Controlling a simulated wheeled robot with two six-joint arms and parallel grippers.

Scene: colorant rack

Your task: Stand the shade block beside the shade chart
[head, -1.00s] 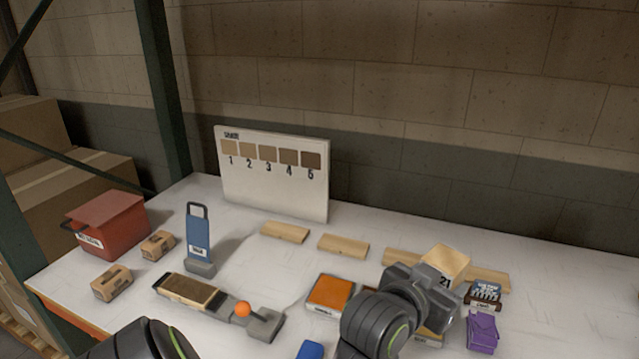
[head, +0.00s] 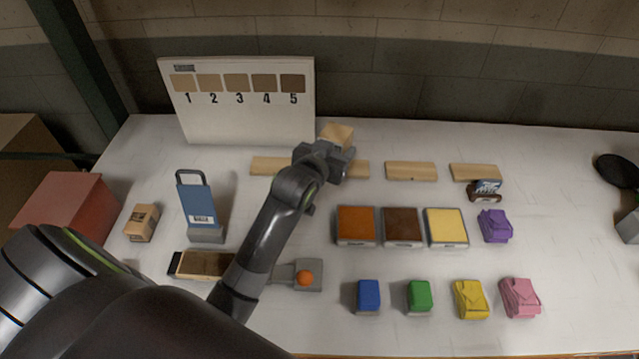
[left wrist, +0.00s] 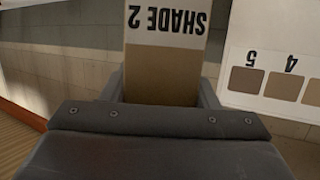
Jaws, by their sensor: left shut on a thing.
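The shade chart (head: 240,118) is a pale upright board at the back left of the table, with swatches numbered 1 to 5. My left gripper (head: 328,152) is shut on the shade block (head: 338,132), just right of the chart's lower right corner in the head view. The block is a light wood-coloured piece. In the left wrist view the shade block (left wrist: 163,70) shows a white label reading "SHADE 2" upside down, between the jaws. The chart (left wrist: 275,55) also shows there at the right, apart from the block. My right gripper is not in view.
Wooden strips (head: 411,171) lie along the back. Colour pans (head: 402,227), small blocks and pouches fill the middle and right. A blue handled stand (head: 198,205), a red box (head: 64,208) and a small carton (head: 142,222) stand left.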

